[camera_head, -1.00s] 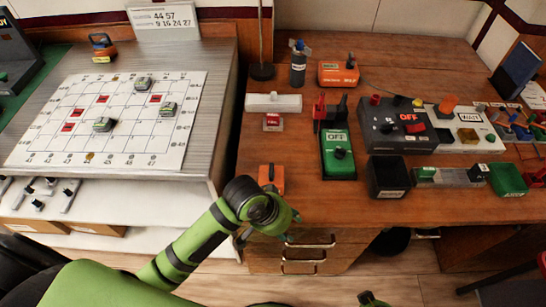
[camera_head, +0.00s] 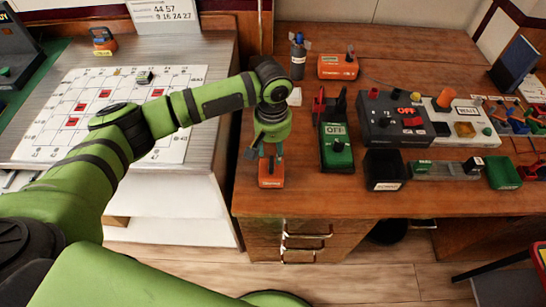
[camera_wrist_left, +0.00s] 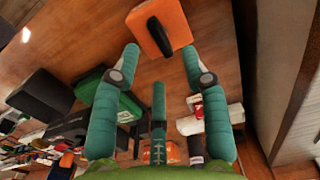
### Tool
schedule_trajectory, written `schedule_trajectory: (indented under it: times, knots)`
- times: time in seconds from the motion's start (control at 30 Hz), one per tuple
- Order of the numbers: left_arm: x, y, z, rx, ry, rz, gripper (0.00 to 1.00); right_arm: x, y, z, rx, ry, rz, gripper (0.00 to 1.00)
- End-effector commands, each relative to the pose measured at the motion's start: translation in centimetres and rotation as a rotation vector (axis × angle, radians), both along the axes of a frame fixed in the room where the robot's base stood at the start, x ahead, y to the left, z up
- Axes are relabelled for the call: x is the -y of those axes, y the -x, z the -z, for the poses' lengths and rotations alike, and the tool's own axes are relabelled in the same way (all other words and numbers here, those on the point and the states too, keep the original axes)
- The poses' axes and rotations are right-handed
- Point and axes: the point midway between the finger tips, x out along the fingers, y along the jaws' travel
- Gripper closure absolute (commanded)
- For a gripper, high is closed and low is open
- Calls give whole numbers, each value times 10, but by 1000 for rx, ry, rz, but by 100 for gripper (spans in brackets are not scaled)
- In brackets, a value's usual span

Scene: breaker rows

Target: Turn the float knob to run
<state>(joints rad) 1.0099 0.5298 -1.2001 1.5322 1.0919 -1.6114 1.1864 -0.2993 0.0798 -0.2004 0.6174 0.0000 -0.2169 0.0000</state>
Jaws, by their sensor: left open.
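An orange box (camera_head: 271,182) stands near the desk's front edge; its label is too small to read. In the left wrist view the orange box (camera_wrist_left: 178,22) shows a black knob (camera_wrist_left: 158,37) on its face. I cannot read which knob is marked float or run. My left gripper (camera_head: 266,150) points down over this box in the head view and hides part of it. In the left wrist view the left gripper (camera_wrist_left: 161,62) is open, its fingers apart, with the knob just beyond the fingertips and nothing between them. My right gripper is not in view.
To the right stand a green box marked OFF (camera_head: 337,155), a dark panel (camera_head: 382,132) marked OFF and a black bin (camera_head: 384,174). Another orange box (camera_head: 337,67) is at the back. A grid board (camera_head: 85,80) lies left, under my arm.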

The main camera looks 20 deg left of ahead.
Motion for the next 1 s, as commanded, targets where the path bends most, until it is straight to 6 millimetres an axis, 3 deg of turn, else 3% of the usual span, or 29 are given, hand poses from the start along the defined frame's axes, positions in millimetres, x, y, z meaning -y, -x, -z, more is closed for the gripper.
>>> schedule_trajectory:
  times: [0.3, 0.67, 0.77, 0.8, 1.0]
  knots:
    - [1, 1, 43, -1, -1, 3, 55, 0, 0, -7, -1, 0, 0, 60]
    - [1, 1, 50, 1, 1, 4, 55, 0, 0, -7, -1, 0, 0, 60]
    - [1, 1, 50, 1, 1, 5, 95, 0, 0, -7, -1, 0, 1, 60]
    - [1, 1, 50, 1, 1, 5, 100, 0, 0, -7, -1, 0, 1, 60]
    - [1, 1, 50, 1, 1, 6, 100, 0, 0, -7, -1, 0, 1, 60]
